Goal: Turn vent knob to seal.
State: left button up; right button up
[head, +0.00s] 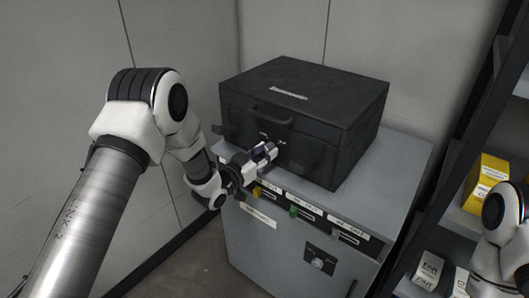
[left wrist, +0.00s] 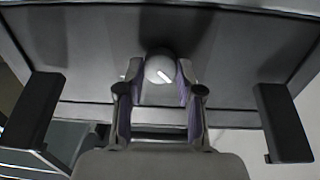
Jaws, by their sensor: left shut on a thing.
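A black case (head: 345,125) stands on a grey cabinet, lid closed, with a handle on its front. The vent knob (left wrist: 159,67) is a small round grey knob on the case front, with a white mark slanting down to the right in the left wrist view. My left gripper (head: 268,152) reaches the case front. In the left wrist view its fingers (left wrist: 159,92) lie on both sides of the knob, shut on it. The fingers hide the knob in the head view. My right arm shows at the lower right, but its gripper is out of view.
Two black latches flank the knob, the left latch (left wrist: 32,112) and the right latch (left wrist: 284,122). The grey cabinet (head: 395,165) has labelled slots and a separate dial (head: 317,263) on its front. A shelf with a yellow box (head: 485,180) stands at the right.

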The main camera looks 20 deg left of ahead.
pick_arm(q)
jog(key=shift+m, duration=0.3)
jog(key=m+b, duration=0.2)
jog(key=m, duration=0.2)
jog(key=m+b, duration=0.2)
jog(key=m, duration=0.2)
jog(key=shift+f+m, duration=0.1)
jog(key=shift+m, duration=0.2)
jog(key=m+b, duration=0.3)
jog(key=m, duration=0.1)
jog(key=shift+d, duration=0.1)
jog(key=shift+s+m+y+b, duration=0.1)
jog(key=shift+m+y+b, duration=0.3)
jog(key=shift+m+b, duration=1.25)
jog(key=shift+m+p, duration=0.45)
jog(key=shift+m, duration=0.2)
jog(key=o, duration=1.2)
jog(key=shift+c, duration=0.2)
